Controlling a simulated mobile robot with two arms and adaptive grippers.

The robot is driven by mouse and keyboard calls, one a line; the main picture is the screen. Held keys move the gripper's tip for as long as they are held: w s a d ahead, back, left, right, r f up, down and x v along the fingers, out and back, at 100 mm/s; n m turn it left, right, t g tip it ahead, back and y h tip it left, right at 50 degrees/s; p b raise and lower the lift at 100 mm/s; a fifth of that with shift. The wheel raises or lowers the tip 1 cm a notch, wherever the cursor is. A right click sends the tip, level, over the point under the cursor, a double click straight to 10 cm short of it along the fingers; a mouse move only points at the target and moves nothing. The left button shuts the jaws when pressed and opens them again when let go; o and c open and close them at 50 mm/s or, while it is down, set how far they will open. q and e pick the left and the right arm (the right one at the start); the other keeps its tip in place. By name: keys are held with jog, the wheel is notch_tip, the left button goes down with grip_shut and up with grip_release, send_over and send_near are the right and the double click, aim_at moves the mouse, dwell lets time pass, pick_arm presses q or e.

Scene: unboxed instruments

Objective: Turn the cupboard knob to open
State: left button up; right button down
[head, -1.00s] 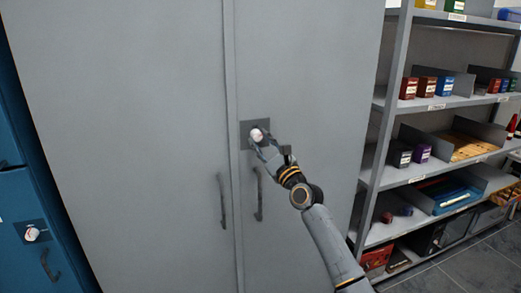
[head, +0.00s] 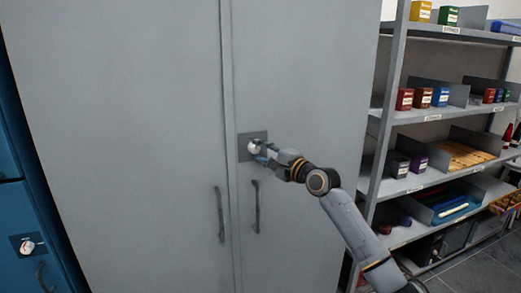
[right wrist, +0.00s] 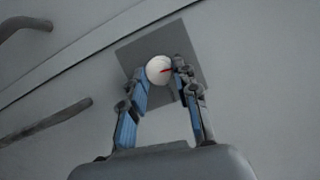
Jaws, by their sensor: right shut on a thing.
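The grey cupboard (head: 140,90) has two tall doors, both shut, with a narrow seam between them. Its white round knob (head: 253,147) sits on a dark square plate (head: 244,154) on the right door, above the handle. In the right wrist view the knob (right wrist: 158,69) shows a red mark pointing right. My right gripper (head: 260,150) is shut on the knob, with one finger on each side of it in the right wrist view (right wrist: 160,80). The gripper hides part of the knob and plate in the head view. My left gripper is not in view.
Two dark vertical handles, left (head: 220,214) and right (head: 256,206), stick out below the knob. A metal shelf rack (head: 433,115) with small boxes stands at the right. A blue cabinet (head: 35,215) with its own knob (head: 27,247) is at the left.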

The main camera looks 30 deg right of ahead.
jog(key=shift+r+n+g+p, duration=0.1)
jog(key=shift+n+g+p, duration=0.25)
jog(key=shift+n, duration=0.35)
jog(key=c, duration=1)
grip_release()
jog(key=s+d, duration=0.2)
jog(key=s, duration=0.9)
jog(key=shift+s, duration=0.4)
